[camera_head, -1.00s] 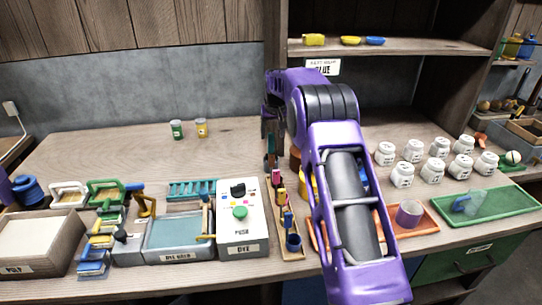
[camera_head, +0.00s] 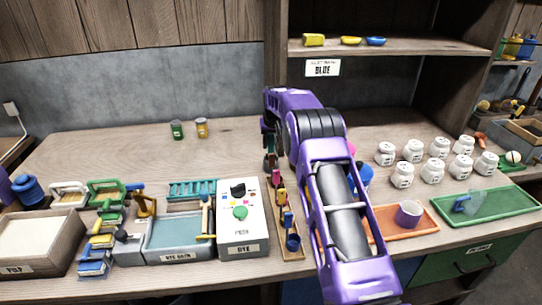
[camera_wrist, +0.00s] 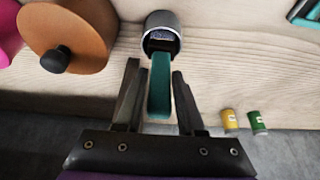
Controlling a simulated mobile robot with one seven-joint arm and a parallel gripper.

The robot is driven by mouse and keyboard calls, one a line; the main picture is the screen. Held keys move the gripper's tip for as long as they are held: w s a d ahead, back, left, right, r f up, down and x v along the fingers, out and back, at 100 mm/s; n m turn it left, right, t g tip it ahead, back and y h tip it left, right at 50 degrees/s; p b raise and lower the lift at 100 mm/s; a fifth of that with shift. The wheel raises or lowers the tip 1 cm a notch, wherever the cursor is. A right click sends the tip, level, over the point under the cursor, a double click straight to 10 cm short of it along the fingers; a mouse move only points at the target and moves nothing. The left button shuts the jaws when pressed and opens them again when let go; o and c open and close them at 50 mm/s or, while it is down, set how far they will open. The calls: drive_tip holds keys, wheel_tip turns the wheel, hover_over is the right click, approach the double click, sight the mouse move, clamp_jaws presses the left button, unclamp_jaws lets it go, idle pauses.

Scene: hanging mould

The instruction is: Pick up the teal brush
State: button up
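The teal brush (camera_wrist: 160,85) shows in the wrist view as a teal handle, its far end in a dark round holder (camera_wrist: 163,30) with a light rim. My gripper (camera_wrist: 155,72) is open, with one dark finger on each side of the handle. A narrow gap shows beside the handle, so the fingers do not look closed on it. In the head view my gripper (camera_head: 270,150) is low over the table behind the brush rack (camera_head: 290,250); the teal brush is mostly hidden there by my arm.
A brown round object (camera_wrist: 75,30) with a dark knob stands close to the left of the holder in the wrist view. The dye box (camera_head: 243,240) is left of the rack. White jars (camera_head: 403,175) stand to the right. The back-left tabletop is mostly clear.

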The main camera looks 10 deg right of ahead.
clamp_jaws()
wheel_tip(320, 180, up, 10)
drive_tip(key=shift+r+p, duration=0.1)
drive_tip(key=shift+p, duration=0.35)
